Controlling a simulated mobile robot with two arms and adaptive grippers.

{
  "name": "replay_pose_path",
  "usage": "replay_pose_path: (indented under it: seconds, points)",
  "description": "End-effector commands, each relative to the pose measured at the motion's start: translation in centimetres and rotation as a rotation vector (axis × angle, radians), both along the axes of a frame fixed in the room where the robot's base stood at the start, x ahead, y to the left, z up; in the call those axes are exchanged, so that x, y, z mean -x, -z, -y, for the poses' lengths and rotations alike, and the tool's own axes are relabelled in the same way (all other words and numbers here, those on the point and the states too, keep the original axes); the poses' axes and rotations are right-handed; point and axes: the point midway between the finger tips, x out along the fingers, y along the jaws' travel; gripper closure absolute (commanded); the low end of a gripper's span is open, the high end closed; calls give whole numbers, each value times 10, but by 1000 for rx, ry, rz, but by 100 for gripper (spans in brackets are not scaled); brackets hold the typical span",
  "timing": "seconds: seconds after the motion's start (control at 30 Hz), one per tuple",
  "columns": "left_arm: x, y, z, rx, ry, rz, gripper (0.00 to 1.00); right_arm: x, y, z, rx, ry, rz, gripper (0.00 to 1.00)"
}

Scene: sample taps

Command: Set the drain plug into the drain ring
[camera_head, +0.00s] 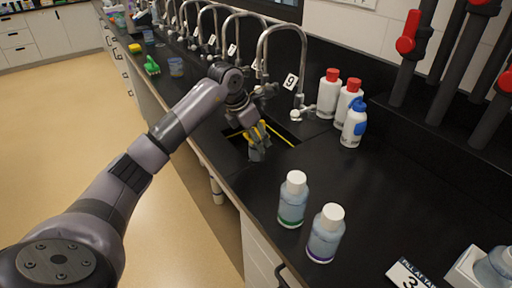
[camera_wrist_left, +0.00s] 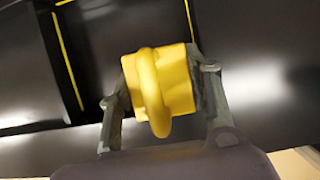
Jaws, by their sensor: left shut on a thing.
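My left gripper (camera_head: 257,150) reaches in from the left and is over the black sink. It is shut on the yellow drain plug (camera_wrist_left: 180,80). In the left wrist view the plug is a yellow block with a thick loop handle, held between the two grey fingers. In the head view only yellow bits show around the gripper, and I cannot tell plug from gripper there. The drain ring cannot be made out in either view; the arm and gripper cover part of the sink. My right gripper is not in view.
The sink (camera_head: 236,143) has yellow edge lines. A curved tap (camera_head: 304,72) labelled 9 stands behind it. Two clear bottles with white caps (camera_head: 293,199) (camera_head: 326,233) stand at the front right. White bottles (camera_head: 328,93) stand at the back.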

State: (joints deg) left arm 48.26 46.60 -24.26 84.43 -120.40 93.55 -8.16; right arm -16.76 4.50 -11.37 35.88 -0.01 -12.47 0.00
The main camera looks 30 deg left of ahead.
Motion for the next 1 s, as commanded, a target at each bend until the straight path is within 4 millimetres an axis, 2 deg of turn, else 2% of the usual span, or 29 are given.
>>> replay_pose_path:
  seconds: [0.13, 0.37, 0.83, 0.87, 1.0]
  points:
    - [0, 10, 0, 2, 0, -1, 92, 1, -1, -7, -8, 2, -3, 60]
    - [0, 39, 0, 1, -1, -1, 92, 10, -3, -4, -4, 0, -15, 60]
    - [0, 47, 0, 0, 0, 2, 92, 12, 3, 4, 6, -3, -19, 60]
    - [0, 47, 0, 0, 0, 0, 54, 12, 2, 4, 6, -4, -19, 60]
    - [0, 46, 0, 0, 0, 0, 46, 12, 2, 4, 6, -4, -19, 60]
